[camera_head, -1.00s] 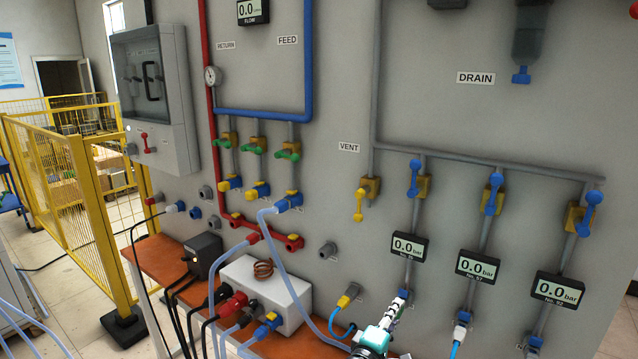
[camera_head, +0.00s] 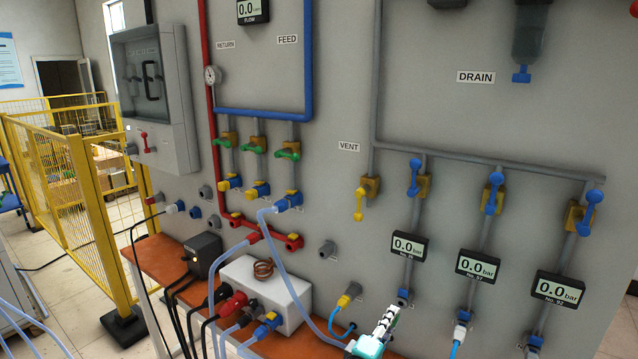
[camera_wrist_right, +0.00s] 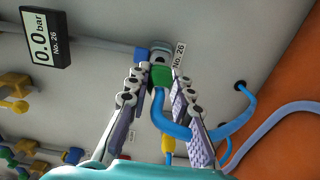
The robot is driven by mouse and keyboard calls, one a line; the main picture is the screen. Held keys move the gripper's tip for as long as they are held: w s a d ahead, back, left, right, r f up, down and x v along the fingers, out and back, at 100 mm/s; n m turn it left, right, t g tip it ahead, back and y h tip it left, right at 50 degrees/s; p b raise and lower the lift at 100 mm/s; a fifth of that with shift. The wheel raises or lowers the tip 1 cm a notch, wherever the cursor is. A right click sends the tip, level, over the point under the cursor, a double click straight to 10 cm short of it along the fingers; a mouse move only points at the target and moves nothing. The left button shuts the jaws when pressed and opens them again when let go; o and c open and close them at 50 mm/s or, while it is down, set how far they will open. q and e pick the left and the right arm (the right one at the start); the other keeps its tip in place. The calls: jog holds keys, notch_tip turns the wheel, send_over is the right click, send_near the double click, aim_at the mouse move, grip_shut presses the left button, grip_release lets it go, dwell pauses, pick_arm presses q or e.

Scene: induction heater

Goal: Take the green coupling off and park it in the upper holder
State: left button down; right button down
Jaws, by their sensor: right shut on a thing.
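My right gripper (camera_head: 390,318) is low in the head view, below and left of the blue-ended port (camera_head: 403,297) under gauge No. 26. In the right wrist view its fingers (camera_wrist_right: 162,88) are closed around the green coupling (camera_wrist_right: 162,74), with a blue hose (camera_wrist_right: 172,126) trailing from it. The coupling is hidden in the head view. The blue port end (camera_wrist_right: 141,54) shows beside it, apparently apart from it. The upper holder (camera_head: 327,250) on the wall looks empty. The lower holder carries a yellow coupling (camera_head: 345,300) with a blue hose. My left gripper is not in view.
Gauge No. 26 (camera_head: 409,246) and two other gauges hang on the right pipes. A white box (camera_head: 268,290) with a copper coil stands on the orange bench (camera_head: 150,255). Clear hoses hang left of the holders. The wall between holders and gauge is bare.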

jog(key=shift+v, duration=1.35)
